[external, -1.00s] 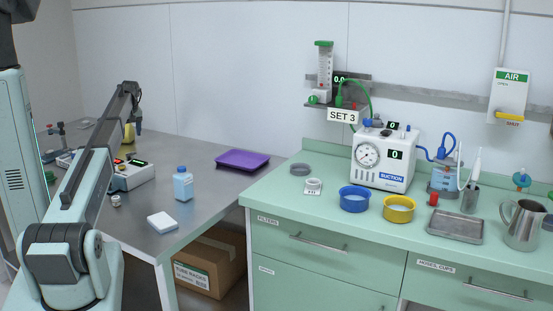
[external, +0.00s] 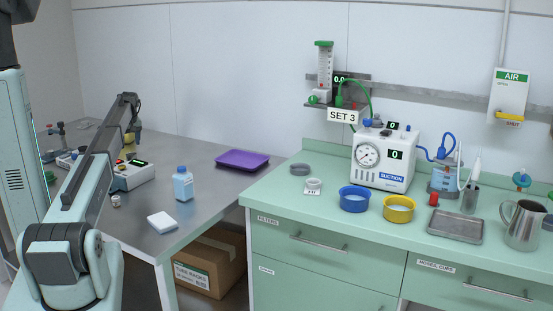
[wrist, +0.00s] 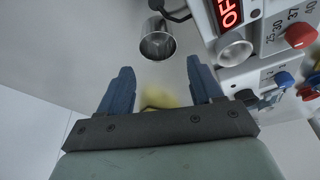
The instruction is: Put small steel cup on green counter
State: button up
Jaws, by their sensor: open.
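The small steel cup (wrist: 157,45) stands on the grey steel table (wrist: 110,40), just ahead of my fingertips in the wrist view, with its open mouth showing. I cannot make it out in the external view. My gripper (wrist: 160,66) is open, its two blue fingers spread apart and nothing held between them. In the external view my gripper (external: 132,132) hangs over the back of the steel table, near a white control box. The green counter (external: 275,205) is on the right, well away from my gripper.
The control box (external: 131,175) with red display and knobs stands close beside the cup. A yellow object (wrist: 157,98) shows below my fingers. A blue bottle (external: 183,184), white pad (external: 162,222) and purple tray (external: 243,160) are on the table. The counter's front left is clear.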

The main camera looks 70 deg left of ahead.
aim_at(131, 154)
jog(key=shift+w+d+x, duration=0.1)
jog(key=shift+d+x, duration=0.1)
jog(key=shift+x, duration=1.5)
jog(key=shift+w+d+x, duration=0.1)
jog(key=shift+d+x, duration=0.1)
jog(key=shift+x, duration=1.5)
jog(key=shift+f, duration=0.15)
jog(key=shift+c, duration=0.5)
